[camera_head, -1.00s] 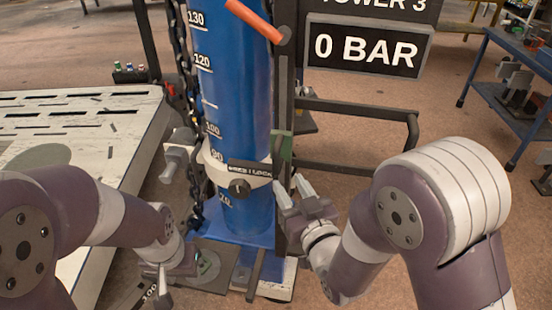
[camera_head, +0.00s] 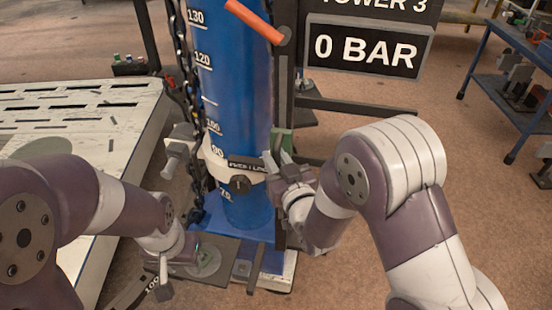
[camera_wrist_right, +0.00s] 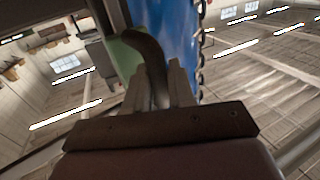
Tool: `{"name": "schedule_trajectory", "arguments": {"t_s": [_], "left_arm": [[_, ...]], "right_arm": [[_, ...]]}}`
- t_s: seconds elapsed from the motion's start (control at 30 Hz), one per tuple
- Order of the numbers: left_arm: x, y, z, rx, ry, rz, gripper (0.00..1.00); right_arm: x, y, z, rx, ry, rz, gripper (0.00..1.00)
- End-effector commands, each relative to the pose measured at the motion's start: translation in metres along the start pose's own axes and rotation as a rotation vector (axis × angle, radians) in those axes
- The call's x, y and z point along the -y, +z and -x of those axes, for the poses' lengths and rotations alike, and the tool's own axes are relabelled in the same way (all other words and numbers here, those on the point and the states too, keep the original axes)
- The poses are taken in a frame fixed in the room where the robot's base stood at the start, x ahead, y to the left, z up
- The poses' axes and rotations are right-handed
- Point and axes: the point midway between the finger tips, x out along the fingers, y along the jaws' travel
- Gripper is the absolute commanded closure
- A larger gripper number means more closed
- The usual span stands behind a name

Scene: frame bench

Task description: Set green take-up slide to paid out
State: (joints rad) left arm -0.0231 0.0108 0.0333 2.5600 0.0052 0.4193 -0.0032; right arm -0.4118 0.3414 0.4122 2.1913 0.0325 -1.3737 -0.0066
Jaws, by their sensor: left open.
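The green take-up slide (camera_head: 281,141) is a small green block on the dark upright rail beside the blue column. In the right wrist view it is the green face (camera_wrist_right: 122,62), with a dark curved handle (camera_wrist_right: 150,52) in front. My right gripper (camera_head: 279,160) is just below and in front of the slide. In the right wrist view its two fingers (camera_wrist_right: 157,90) stand apart with the handle between them; I cannot tell whether they press on it. My left gripper (camera_head: 163,280) is open and empty, low at the left near the column's base.
The blue column (camera_head: 238,90) carries a scale and a white collar (camera_head: 222,170) with a dark knob. A chain (camera_head: 187,90) hangs on its left, an orange lever (camera_head: 255,22) crosses its top. A "0 BAR" sign (camera_head: 365,48) stands right. A slotted bench (camera_head: 80,110) is left.

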Motion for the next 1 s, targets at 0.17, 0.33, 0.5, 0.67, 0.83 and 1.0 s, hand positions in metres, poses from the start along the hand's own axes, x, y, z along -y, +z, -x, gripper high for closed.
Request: {"name": "schedule_trajectory", "arguments": {"t_s": [0.17,0.33,0.5,0.67,0.83,1.0], "left_arm": [[0.0,-0.001,0.006,0.0,0.0,0.0,0.57],[0.0,-0.003,0.024,0.0,0.0,0.0,0.57],[0.0,-0.005,0.045,0.0,0.0,0.0,0.57],[0.0,-0.007,0.06,0.0,0.0,0.0,0.57],[0.0,-0.008,0.071,0.0,0.0,0.0,0.57],[0.0,-0.009,0.075,0.0,0.0,0.0,0.57]], "right_arm": [[0.0,-0.011,0.0,-0.004,0.0,0.0,1.0],[0.0,-0.046,-0.001,-0.01,0.0,0.0,1.0],[0.0,-0.093,-0.001,-0.014,0.001,-0.001,1.0],[0.0,-0.129,0.0,-0.013,0.001,-0.001,1.0],[0.0,-0.156,0.0,-0.01,0.0,-0.001,1.0],[0.0,-0.169,0.0,-0.006,0.0,-0.001,1.0]]}}
